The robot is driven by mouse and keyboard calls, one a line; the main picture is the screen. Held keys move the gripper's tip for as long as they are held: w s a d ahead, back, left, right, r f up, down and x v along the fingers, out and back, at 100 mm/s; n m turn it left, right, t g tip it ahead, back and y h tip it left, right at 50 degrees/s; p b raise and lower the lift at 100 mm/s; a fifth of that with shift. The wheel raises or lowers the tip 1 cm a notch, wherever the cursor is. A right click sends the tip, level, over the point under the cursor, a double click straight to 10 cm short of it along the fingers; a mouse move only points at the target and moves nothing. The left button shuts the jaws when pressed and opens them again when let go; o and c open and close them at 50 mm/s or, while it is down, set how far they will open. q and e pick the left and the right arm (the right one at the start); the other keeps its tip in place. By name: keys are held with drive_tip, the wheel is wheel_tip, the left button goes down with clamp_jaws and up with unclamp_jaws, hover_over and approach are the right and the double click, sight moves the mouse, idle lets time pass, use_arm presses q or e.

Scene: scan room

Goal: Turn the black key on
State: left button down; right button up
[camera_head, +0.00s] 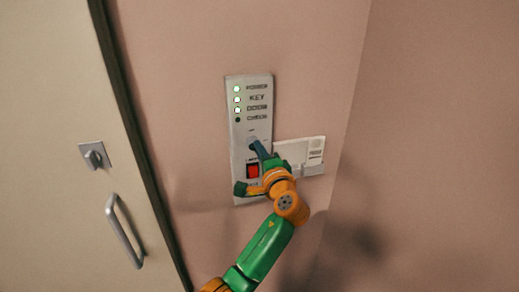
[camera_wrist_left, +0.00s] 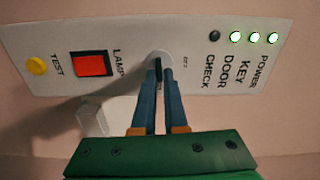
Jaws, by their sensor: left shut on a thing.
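A grey control panel (camera_head: 262,135) is fixed on the pink wall. The black key (camera_wrist_left: 158,70) stands in a round lock on the panel, between the fingertips of my left gripper (camera_wrist_left: 162,76). The gripper is shut on the key and hides most of it. In the head view my left gripper (camera_head: 256,147) reaches the lock from below right; the key itself cannot be made out there. The lamps beside POWER, KEY and DOOR (camera_head: 237,99) are lit, and the CHECK lamp (camera_wrist_left: 215,36) is dark. My right gripper is not in view.
A red lamp switch (camera_wrist_left: 91,64) and a yellow test button (camera_wrist_left: 37,65) sit on the panel beside the lock. A white box (camera_head: 315,151) is on the wall right of the panel. A beige door (camera_head: 60,200) with a handle (camera_head: 122,232) is at left.

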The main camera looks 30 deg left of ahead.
use_arm(q)
drive_tip(key=shift+m, duration=0.5)
drive_tip(key=c, duration=1)
unclamp_jaws()
drive_tip(key=shift+o, duration=0.2)
drive_tip(key=shift+f, duration=0.1)
drive_tip(key=b+v, duration=0.3)
drive_tip(key=v, duration=0.4)
drive_tip(key=shift+a, duration=0.15)
